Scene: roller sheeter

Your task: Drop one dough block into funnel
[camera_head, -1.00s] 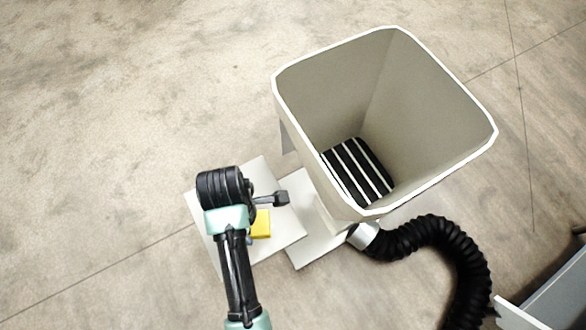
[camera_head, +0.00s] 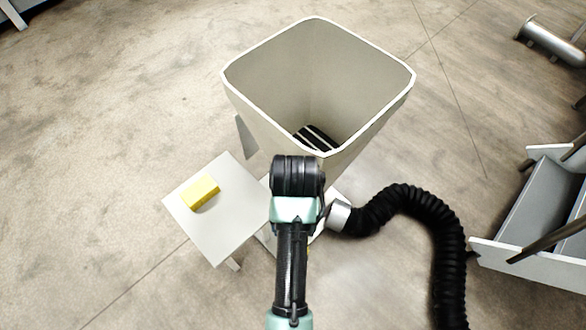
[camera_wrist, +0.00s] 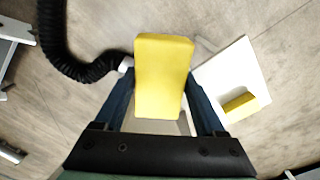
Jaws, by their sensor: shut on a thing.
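My gripper (camera_wrist: 160,98) is shut on a yellow dough block (camera_wrist: 162,75), which fills the middle of the wrist view between the two fingers. In the head view my arm hides the gripper and the held block, just in front of the funnel's near side. The funnel (camera_head: 262,113) is a tall, square, cream-coloured bin with a white rim, open at the top. Dark rollers with light stripes (camera_head: 316,138) show at its bottom. A second yellow dough block (camera_head: 201,191) lies on a small white table (camera_head: 226,226) left of the funnel, and it also shows in the wrist view (camera_wrist: 238,104).
A black corrugated hose (camera_head: 401,196) curves from the funnel's base to the right and down. A grey tray-like unit (camera_head: 540,205) stands at the right edge. A metal cylinder (camera_head: 550,39) lies at the upper right.

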